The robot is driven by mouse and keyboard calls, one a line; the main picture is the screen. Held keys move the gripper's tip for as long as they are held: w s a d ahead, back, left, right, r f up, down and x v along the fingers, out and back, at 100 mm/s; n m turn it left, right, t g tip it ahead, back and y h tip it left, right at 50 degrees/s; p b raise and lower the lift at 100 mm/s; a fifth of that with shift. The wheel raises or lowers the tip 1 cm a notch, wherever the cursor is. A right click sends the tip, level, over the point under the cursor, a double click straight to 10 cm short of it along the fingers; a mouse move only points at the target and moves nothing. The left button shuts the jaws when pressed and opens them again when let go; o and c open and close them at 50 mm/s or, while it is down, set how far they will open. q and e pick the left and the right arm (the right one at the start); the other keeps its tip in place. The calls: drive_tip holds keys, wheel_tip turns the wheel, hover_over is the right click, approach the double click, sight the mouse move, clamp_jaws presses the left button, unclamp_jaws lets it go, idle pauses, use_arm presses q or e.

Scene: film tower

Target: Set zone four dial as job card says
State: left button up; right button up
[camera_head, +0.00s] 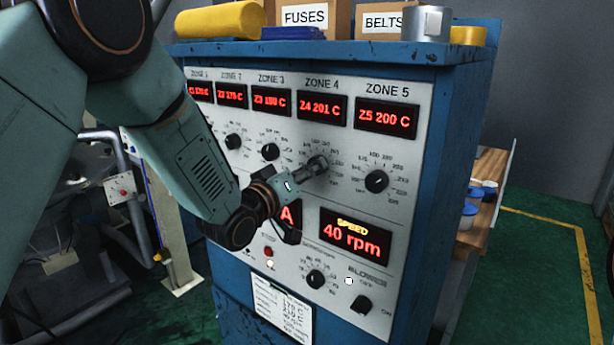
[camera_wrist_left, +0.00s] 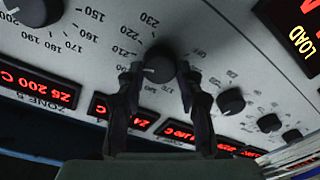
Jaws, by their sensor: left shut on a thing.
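The zone four dial (camera_wrist_left: 158,62) is a black knob with a pale pointer mark, ringed by printed numbers. My left gripper (camera_head: 316,166) is shut on it, one finger on each side, as the left wrist view (camera_wrist_left: 160,82) shows. In the head view the gripper covers most of the knob. The zone four display (camera_head: 322,107) above reads Z4 201 C in red. The job card (camera_head: 282,308) hangs low on the cabinet front; its small lines are hard to read, with values such as 175 C and 210 C. My right gripper is not in view.
The zone five dial (camera_head: 376,181) is close to the right, and the zone three dial (camera_head: 270,152) to the left. The speed display (camera_head: 355,237) reads 40 rpm. Boxes marked FUSES (camera_head: 308,17) and BELTS (camera_head: 380,20) stand on the blue cabinet (camera_head: 455,110).

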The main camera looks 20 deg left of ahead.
use_arm(q)
drive_tip(key=shift+f+m, duration=0.3)
drive_tip(key=shift+m, duration=0.2)
drive_tip(key=shift+b, duration=0.3)
drive_tip(key=shift+s, duration=0.1)
drive_tip(key=o, duration=0.8)
drive_tip(key=shift+d, duration=0.1)
drive_tip(key=shift+c, duration=0.2)
drive_tip(key=o, duration=0.4)
drive_tip(key=shift+r, duration=0.15)
drive_tip(key=v, duration=1.1)
drive_tip(key=shift+s, duration=0.35)
